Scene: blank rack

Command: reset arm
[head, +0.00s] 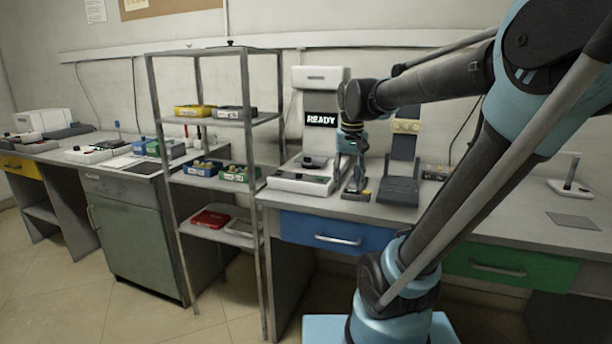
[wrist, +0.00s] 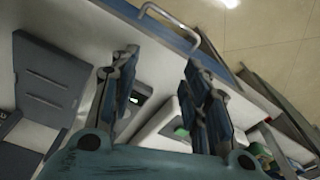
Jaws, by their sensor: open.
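My arm reaches from the right side of the head view, over the bench, and bends down at its far end. My gripper (head: 354,188) hangs over the bench between the white machine (head: 322,78) with its lit "READY" display and a dark stand (head: 400,188). In the wrist view my gripper (wrist: 165,90) has its two dark fingers spread apart, with nothing held between them. I cannot tell whether the fingertips touch the bench.
A metal shelf rack (head: 247,100) with yellow, green, blue and red trays stands left of the machine. The bench has a blue drawer (head: 335,235) and a green drawer (head: 510,268), both shut. A small stand (head: 570,187) is at the right. Floor is clear at the front left.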

